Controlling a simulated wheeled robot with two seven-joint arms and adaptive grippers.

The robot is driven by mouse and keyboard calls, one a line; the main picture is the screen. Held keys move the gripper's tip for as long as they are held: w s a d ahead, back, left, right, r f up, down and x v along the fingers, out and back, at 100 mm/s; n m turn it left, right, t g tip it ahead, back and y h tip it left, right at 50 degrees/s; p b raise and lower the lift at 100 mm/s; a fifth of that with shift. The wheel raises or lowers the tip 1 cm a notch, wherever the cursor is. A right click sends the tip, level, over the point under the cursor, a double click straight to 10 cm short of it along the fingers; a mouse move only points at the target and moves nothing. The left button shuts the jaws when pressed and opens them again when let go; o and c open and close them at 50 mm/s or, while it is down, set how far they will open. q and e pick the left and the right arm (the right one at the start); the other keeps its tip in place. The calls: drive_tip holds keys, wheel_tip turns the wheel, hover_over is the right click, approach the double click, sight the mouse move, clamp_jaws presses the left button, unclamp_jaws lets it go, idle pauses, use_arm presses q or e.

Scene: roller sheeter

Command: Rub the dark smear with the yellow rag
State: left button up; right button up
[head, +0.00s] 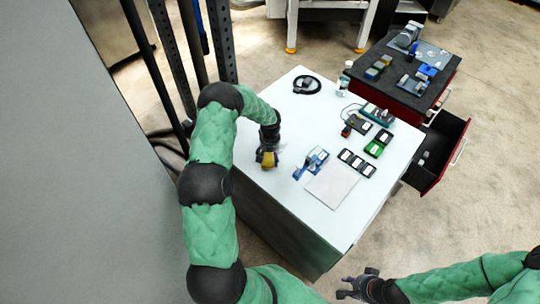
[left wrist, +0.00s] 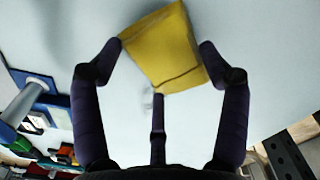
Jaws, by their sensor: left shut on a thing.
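The yellow rag (left wrist: 163,48) is a folded pad between the fingers of my left gripper (left wrist: 160,60) in the left wrist view. The gripper is shut on it. In the head view my left gripper (head: 267,160) points down at the left part of the white tabletop, with the yellow rag (head: 266,159) at its tips. A faint grey smear (left wrist: 148,102) shows on the white surface just beside the rag's edge in the left wrist view. I cannot tell whether the rag touches the table. My right gripper (head: 358,288) is at the bottom, apart from the table, its fingers spread and empty.
The white table (head: 290,215) also holds a blue tool (head: 312,163), a white sheet (head: 332,186), a row of dark boxes (head: 357,163), a green box (head: 374,148) and a black cable coil (head: 307,84). A red cabinet (head: 432,95) with an open drawer stands at right.

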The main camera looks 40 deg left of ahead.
use_arm(q)
drive_tip(key=shift+f, duration=0.8)
